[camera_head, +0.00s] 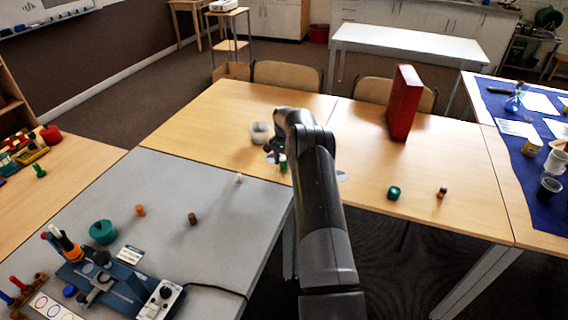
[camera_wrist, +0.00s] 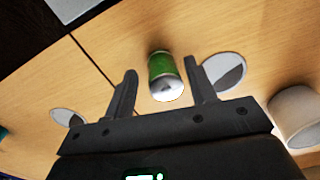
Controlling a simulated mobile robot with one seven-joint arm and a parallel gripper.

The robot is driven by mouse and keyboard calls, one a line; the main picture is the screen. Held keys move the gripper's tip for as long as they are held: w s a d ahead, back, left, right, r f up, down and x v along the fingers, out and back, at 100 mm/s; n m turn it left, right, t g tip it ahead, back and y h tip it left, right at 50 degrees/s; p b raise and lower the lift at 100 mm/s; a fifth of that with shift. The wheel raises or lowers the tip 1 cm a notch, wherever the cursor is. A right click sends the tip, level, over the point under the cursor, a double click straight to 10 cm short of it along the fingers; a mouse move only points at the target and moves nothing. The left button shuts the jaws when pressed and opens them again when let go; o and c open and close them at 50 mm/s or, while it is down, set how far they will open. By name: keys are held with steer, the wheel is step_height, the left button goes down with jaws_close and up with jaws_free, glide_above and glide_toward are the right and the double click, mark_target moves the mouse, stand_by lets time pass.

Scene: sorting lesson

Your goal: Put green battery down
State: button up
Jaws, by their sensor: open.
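The green battery (camera_wrist: 162,72) stands on the light wooden table (camera_wrist: 215,30) in the wrist view, with its silver end showing. My gripper (camera_wrist: 158,82) is open, with one finger on each side of the battery and a visible gap to each. In the head view the battery (camera_head: 283,166) is a small green patch beside my gripper (camera_head: 275,155), partly hidden by my arm. Whether the fingers touch it cannot be seen there.
A white cup (camera_head: 261,133) stands close by; it also shows in the wrist view (camera_wrist: 297,112). Flat round discs (camera_wrist: 225,70) lie near the battery. A red upright box (camera_head: 404,103), a teal object (camera_head: 393,193) and a small orange-and-dark object (camera_head: 441,193) stand to the right.

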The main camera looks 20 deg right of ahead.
steer(key=s+a+r+n+t, duration=0.1)
steer(key=s+a+r, duration=0.25)
steer(key=r, duration=0.95)
steer(key=s+a+r+n, duration=0.2)
steer(key=a+r, duration=0.2)
steer(key=r, duration=0.9)
steer(key=s+a+r+n+t, duration=0.1)
steer(key=s+a+r, duration=0.4)
steer(key=s+r, duration=0.15)
steer(key=s+a+r+n+t, duration=0.1)
steer(key=s+a+r+n, duration=0.1)
steer(key=s+a+r, duration=0.4)
steer(key=s+a+r+n+t, duration=0.1)
steer(key=s+a, duration=0.1)
steer(key=s, duration=0.6)
steer(key=s+a+r+n, duration=0.1)
steer(key=s, duration=0.7)
steer(key=s+a+f+n, duration=0.1)
steer(key=s+f, duration=0.2)
steer(key=s, duration=0.4)
steer(key=s+a+f+n+t, duration=0.1)
steer(key=s+a+f, duration=0.1)
steer(key=s, duration=0.6)
steer(key=shift+s+f+n+t, duration=0.3)
steer(key=shift+f+n, duration=0.1)
steer(key=shift+f, duration=0.25)
